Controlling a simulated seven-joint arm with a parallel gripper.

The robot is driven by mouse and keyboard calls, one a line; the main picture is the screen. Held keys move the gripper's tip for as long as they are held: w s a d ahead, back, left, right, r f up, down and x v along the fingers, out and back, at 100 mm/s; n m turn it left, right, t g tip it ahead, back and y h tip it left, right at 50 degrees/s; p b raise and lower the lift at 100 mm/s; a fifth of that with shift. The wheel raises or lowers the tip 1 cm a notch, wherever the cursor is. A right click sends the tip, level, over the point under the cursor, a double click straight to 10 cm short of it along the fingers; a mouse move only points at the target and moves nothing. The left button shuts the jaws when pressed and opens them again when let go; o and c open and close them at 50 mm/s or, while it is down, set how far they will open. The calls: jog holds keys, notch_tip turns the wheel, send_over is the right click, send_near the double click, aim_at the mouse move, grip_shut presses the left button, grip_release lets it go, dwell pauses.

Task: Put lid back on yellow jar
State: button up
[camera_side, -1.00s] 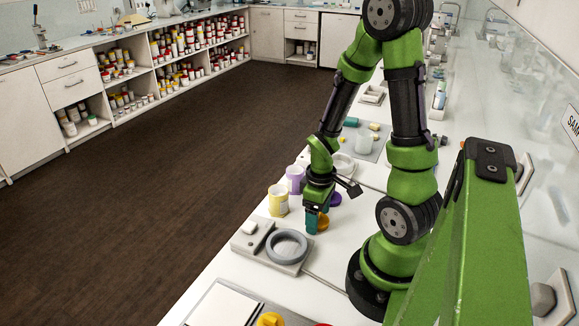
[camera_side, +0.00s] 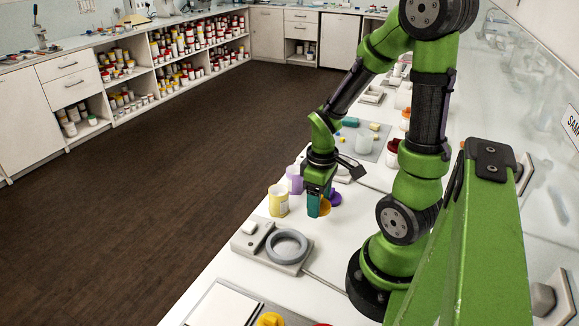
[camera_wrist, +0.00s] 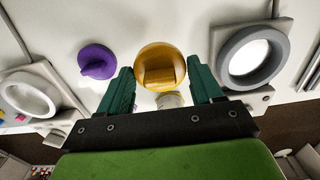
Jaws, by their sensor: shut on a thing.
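The yellow jar (camera_side: 278,203) stands upright near the counter's left edge in the side view. Its top faces up and no lid sits on it. My gripper (camera_side: 319,207) is to the right of the jar, pointing down, shut on the yellow-orange lid (camera_side: 325,208). In the wrist view the lid (camera_wrist: 160,68) sits between the two teal fingers (camera_wrist: 160,85), with its raised grip bar showing. The lid appears held a little above the counter. A pale piece (camera_wrist: 170,100) shows behind the lid; I cannot tell if it is the jar.
A purple jar (camera_side: 295,180) stands just behind the yellow one. A purple lid (camera_side: 334,197) lies close beside my gripper, also in the wrist view (camera_wrist: 97,61). A grey ring device (camera_side: 287,246) stands nearer the camera. Clear counter lies between the lid and the yellow jar.

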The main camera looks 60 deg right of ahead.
notch_tip(320, 180, up, 4)
jog(key=shift+w+a+r, duration=0.15)
jog(key=shift+w, duration=0.2)
jog(key=w+r, duration=0.2)
jog(key=w, duration=0.8)
jog(key=shift+w+f, duration=0.15)
jog(key=shift+f, duration=1.85)
jog(key=shift+f, duration=0.6)
dwell(0.4)
jog(key=o, duration=1.1)
jog(key=shift+o, duration=0.4)
